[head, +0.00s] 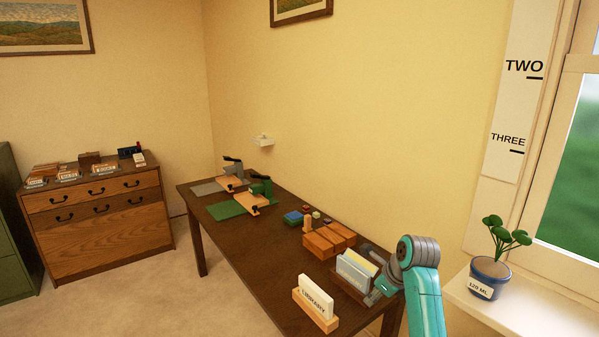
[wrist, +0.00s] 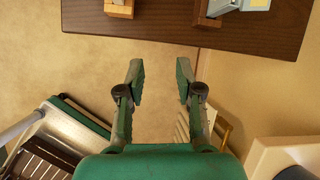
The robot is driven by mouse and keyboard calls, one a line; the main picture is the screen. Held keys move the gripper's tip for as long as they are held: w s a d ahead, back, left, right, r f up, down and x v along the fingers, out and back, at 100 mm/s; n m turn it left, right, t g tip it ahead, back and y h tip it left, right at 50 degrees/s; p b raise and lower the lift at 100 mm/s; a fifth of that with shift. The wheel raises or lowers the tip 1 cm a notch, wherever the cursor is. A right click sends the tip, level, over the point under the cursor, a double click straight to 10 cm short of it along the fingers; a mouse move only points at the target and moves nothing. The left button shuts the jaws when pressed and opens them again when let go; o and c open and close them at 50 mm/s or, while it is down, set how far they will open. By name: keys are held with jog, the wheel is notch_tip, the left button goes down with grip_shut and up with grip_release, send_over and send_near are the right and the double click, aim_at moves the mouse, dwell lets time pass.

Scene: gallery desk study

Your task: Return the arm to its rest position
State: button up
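My gripper (wrist: 161,76) is open and empty in the wrist view, with a clear gap between its two fingers and bare floor below. The dark desk (wrist: 165,30) fills the top of that view, beyond the fingertips. In the head view my teal arm rises at the lower right, at the near end of the desk (head: 279,290). My fingers cannot be made out clearly there.
On the desk stand a LIBRARY sign (head: 315,298), a card holder (head: 350,283), wooden blocks (head: 328,240) and two stamping presses. A potted plant (head: 490,275) stands on the sill (head: 515,308), right of my arm. A drawer cabinet (head: 105,245) stands far left.

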jog(key=s+a+f+n+t, duration=0.1)
jog(key=s+f+n, duration=0.3)
jog(key=f, duration=0.8)
jog(key=s+f+n+t+h, duration=0.15)
jog(key=s+f+n, duration=0.4)
jog(key=s, duration=0.75)
jog(key=s+f+n+t, duration=0.3)
jog(key=s+f, duration=0.5)
jog(key=s, duration=0.4)
jog(key=s+r+n+t+h, duration=0.1)
jog(key=s+r+n, duration=0.15)
jog(key=s, duration=0.75)
jog(key=s+r+n+t, duration=0.15)
jog(key=s+n, duration=0.25)
jog(key=s, duration=0.5)
jog(key=s+a+r+n+t, duration=0.1)
jog(key=s+r+n+t, duration=0.1)
jog(key=s+r+n, duration=0.5)
jog(key=s+r, duration=0.6)
jog(key=r, duration=0.3)
jog(key=shift+s+n, duration=0.3)
jog(key=shift+n, duration=0.1)
jog(key=shift+w+r, duration=0.1)
